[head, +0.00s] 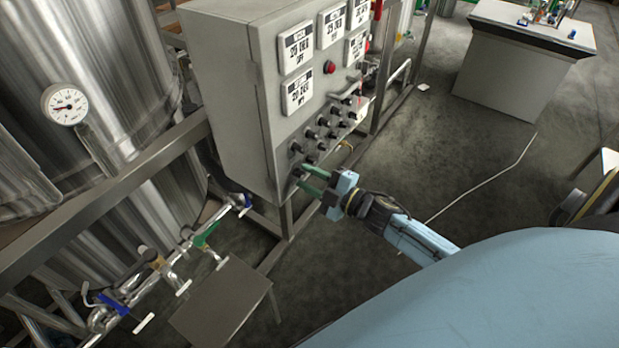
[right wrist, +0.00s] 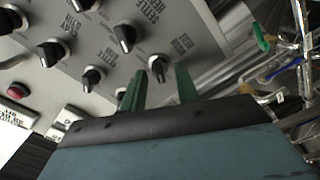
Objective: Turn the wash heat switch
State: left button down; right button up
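The grey control box (head: 225,80) carries rows of black rotary switches (head: 318,135) on its lower front. My right gripper (head: 304,177) is at the lower left corner of this panel, its green fingers pointing at it. In the right wrist view the right gripper (right wrist: 160,78) is open, with a gap between its fingers. One black knob (right wrist: 157,67) shows between the fingertips; I cannot tell whether they touch it. My left gripper is not in view.
Digital displays (head: 298,91) and a red button (head: 329,67) sit above the switches. A steel tank (head: 150,70) with a gauge (head: 64,104) stands left. Pipes with valve handles (head: 206,234) run below. A white-topped counter (head: 530,60) is at the back right; floor between is mostly clear.

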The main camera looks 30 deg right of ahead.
grip_shut()
dwell(0.5)
jog(key=m+p, duration=0.2)
jog(key=m, duration=0.1)
jog(key=shift+r+m, duration=0.1)
jog(key=shift+m, duration=0.3)
jog(key=shift+m+p, duration=0.9)
jog(key=shift+m, duration=1)
grip_release()
